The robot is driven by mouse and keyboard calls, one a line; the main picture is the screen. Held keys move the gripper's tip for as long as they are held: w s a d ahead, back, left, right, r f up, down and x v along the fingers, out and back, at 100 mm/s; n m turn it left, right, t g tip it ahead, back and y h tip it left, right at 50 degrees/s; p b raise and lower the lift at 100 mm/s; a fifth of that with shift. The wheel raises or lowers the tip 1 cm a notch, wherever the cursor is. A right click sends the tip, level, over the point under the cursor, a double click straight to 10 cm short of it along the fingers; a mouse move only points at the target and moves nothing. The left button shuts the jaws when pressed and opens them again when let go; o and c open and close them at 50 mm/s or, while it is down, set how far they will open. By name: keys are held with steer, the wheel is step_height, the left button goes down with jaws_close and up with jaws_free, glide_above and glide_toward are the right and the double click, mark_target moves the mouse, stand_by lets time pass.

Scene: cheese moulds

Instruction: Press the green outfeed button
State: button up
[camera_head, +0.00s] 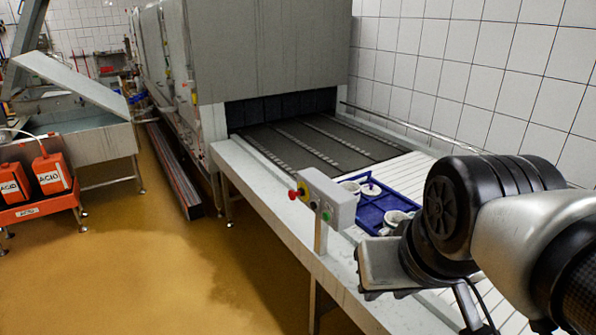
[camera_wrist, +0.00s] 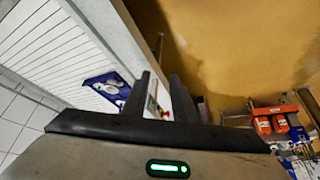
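A grey control box (camera_head: 330,198) stands on a post at the conveyor's near edge in the head view. A red knob (camera_head: 293,194) on a yellow base sticks out of its left end. The small green button (camera_head: 326,215) is on its face toward the aisle. In the wrist view the box (camera_wrist: 153,103) shows small beyond the gap between my fingers, partly hidden by them. My gripper (camera_wrist: 161,76) has its two black fingers apart with nothing between them. In the head view my gripper is right of the box, apart from it, its fingers not clearly seen.
A blue crate (camera_head: 372,219) with white moulds lies on the conveyor (camera_head: 410,172) behind the box. A large grey machine (camera_head: 270,50) stands behind. Red acid canisters (camera_head: 52,174) and a steel basin (camera_head: 85,140) are at left. The yellow floor (camera_head: 150,270) before the conveyor is clear.

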jaws_close()
stand_by(1.4)
